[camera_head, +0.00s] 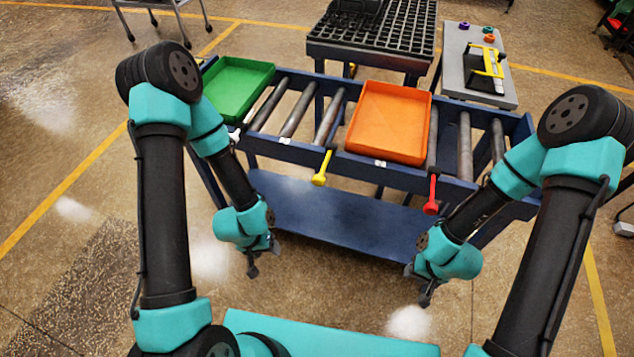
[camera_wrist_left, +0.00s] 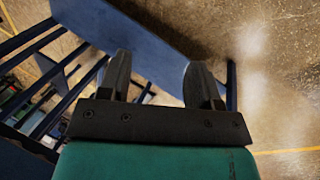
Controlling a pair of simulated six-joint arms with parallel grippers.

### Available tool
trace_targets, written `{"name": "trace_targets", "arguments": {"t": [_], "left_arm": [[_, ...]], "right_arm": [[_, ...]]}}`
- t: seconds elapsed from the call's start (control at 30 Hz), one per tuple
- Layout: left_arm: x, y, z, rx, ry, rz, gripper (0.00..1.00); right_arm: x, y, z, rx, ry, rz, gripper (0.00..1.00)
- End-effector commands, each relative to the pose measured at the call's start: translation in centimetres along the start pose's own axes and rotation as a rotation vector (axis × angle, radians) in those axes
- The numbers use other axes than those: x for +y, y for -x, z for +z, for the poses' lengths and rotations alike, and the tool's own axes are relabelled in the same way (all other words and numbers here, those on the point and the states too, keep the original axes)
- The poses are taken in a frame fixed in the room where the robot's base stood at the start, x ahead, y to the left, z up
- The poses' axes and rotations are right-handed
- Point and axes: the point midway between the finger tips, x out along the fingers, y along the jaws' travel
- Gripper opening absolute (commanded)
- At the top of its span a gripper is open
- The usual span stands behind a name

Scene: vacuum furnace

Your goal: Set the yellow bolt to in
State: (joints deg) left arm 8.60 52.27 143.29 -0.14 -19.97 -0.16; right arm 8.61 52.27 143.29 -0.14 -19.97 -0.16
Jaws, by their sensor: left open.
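The yellow bolt (camera_head: 321,173) sticks out from the front rail of the blue roller table, with its knob end toward me, between the green and orange trays. My left gripper (camera_head: 262,259) is open and empty, left of the yellow bolt and nearer to me, apart from it. In the left wrist view its two fingers (camera_wrist_left: 160,78) stand apart with nothing between them, and the yellow bolt does not show there. My right gripper (camera_head: 426,287) hangs to the right, in front of the red bolt; its jaw gap is too small to tell.
The blue roller table (camera_head: 284,150) carries a green tray (camera_head: 236,88) and an orange tray (camera_head: 388,122). A red bolt (camera_head: 432,196) sticks out at the right. A black grid rack (camera_head: 376,30) and a grey side table (camera_head: 480,70) stand behind. Open space lies before the yellow bolt.

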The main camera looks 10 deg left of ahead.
Motion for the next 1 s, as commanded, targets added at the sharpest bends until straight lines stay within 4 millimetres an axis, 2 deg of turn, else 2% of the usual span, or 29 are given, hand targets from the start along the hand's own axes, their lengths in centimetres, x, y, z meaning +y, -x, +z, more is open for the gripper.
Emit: {"name": "trace_targets", "arguments": {"t": [0.27, 0.43, 0.57, 0.73, 0.87, 1.0], "left_arm": [[-0.3, 0.1, 0.4, -0.016, 0.035, -0.006, 0.61], [-1.7, 0.6, 3.0, -0.122, 0.267, -0.041, 0.61], [-2.4, 1.6, 6.6, -0.274, 0.605, -0.078, 0.61], [-0.9, 3.6, 10.9, -0.509, 1.116, -0.104, 0.61], [1.6, 5.4, 12.6, -0.704, 1.494, -0.096, 0.61], [5.0, 7.6, 12.3, -0.938, 1.876, -0.054, 0.61]], "right_arm": [[0.0, 0.0, 0.0, 0.000, 0.000, 0.000, 0.33], [0.0, 0.0, 0.0, 0.000, 0.000, 0.000, 0.33], [0.0, 0.0, 0.0, 0.000, 0.000, 0.000, 0.33], [0.0, 0.0, 0.0, 0.000, 0.000, 0.000, 0.33], [0.0, 0.0, 0.0, 0.000, 0.000, 0.000, 0.33], [0.0, 0.0, 0.0, 0.000, 0.000, 0.000, 0.33]]}}
